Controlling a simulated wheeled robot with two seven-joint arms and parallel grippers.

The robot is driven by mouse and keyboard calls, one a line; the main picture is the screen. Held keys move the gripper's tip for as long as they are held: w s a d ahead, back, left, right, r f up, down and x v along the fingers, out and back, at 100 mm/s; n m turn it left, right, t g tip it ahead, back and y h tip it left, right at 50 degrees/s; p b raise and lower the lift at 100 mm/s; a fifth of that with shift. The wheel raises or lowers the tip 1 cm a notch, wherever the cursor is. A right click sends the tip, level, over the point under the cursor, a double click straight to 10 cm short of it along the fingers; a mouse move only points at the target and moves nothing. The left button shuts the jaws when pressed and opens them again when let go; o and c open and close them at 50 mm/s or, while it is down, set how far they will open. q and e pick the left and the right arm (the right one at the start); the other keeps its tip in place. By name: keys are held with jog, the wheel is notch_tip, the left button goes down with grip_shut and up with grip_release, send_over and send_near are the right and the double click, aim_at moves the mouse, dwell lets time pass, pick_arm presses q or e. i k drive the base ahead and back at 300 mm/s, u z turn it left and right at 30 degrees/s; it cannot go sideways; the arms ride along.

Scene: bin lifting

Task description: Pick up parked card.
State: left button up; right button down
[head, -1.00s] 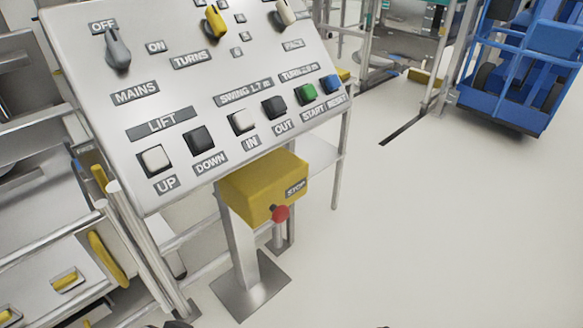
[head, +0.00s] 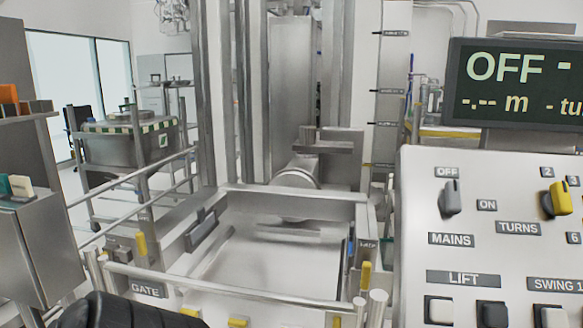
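A small white card-like piece (head: 21,185) stands upright on top of a grey cabinet (head: 38,240) at the left edge of the head view. A teal piece (head: 4,185) stands beside it, cut by the picture edge. I cannot tell which of them is the parked card. A black, rounded part, apparently of my own arm, shows at the bottom left, in front of the gate. No gripper fingers show there. My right gripper is out of view.
A control panel (head: 475,215) stands at the right, its MAINS knob (head: 450,198) by OFF. A display (head: 515,82) above it reads OFF. A railed lift frame with a GATE bar (head: 230,292) fills the middle. Orange and brown pieces (head: 20,103) sit on a shelf upper left.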

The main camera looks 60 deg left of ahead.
aim_at(21, 186)
jog(key=u, duration=3.15)
jog(key=i, duration=1.15)
jog(key=u, duration=0.3)
